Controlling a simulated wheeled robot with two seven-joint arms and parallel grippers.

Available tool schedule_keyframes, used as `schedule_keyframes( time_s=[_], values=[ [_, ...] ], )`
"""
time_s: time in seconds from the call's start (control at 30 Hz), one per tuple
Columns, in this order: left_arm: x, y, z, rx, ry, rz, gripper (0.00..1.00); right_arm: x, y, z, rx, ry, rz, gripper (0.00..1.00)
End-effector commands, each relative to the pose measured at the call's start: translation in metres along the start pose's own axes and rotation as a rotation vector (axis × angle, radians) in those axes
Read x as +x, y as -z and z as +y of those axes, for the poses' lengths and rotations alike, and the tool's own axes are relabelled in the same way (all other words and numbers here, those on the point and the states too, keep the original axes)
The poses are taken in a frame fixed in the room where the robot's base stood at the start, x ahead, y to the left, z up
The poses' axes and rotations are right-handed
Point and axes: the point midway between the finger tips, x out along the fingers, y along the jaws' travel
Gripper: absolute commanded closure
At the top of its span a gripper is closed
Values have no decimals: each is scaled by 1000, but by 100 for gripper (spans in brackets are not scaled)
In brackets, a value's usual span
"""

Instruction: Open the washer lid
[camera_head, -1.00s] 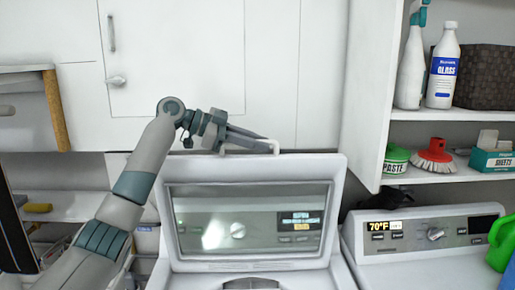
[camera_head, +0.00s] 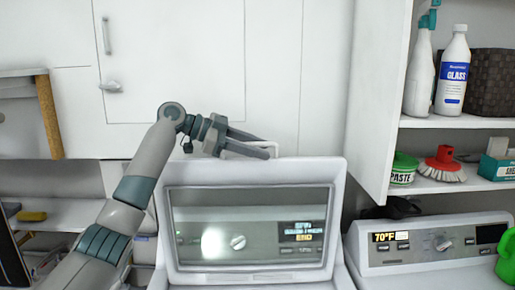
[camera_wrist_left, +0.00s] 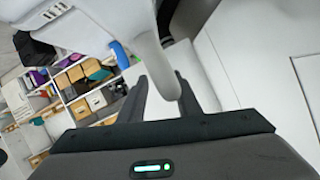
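The washer lid (camera_head: 323,173) stands raised, nearly upright, in the middle of the head view. It has a pale frame and a dark glass window, with a control panel showing in the glass. My left gripper (camera_head: 268,147) is at the lid's top edge, its fingers pointing right. The fingers are apart, and a white piece shows between them. In the left wrist view, the fingers of my left gripper (camera_wrist_left: 165,88) are spread on either side of a pale edge (camera_wrist_left: 152,55), probably the lid's. Contact cannot be told. My right gripper is out of view.
White cabinet doors (camera_head: 180,60) stand behind the lid. An open shelf (camera_head: 450,122) at right holds a glass-cleaner bottle (camera_head: 453,72), a spray bottle (camera_head: 420,75) and a red brush (camera_head: 442,166). Another machine's panel (camera_head: 430,244) and a green jug (camera_head: 507,255) are at lower right.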

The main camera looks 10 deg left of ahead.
Motion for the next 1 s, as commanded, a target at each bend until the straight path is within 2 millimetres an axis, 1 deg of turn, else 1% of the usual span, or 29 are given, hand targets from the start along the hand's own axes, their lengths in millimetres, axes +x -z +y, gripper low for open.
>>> schedule_keyframes(
  time_s=[0.27,0.47,0.57,0.67,1.0],
  values=[
    [-2,2,0,3,0,3,70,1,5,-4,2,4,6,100],
    [-14,1,0,3,1,4,70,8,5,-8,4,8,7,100],
    [-27,-1,0,4,2,4,70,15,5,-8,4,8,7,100],
    [-44,-1,0,3,3,3,70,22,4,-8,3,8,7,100],
    [-113,-2,0,1,3,3,70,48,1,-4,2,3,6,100]
  ],
)
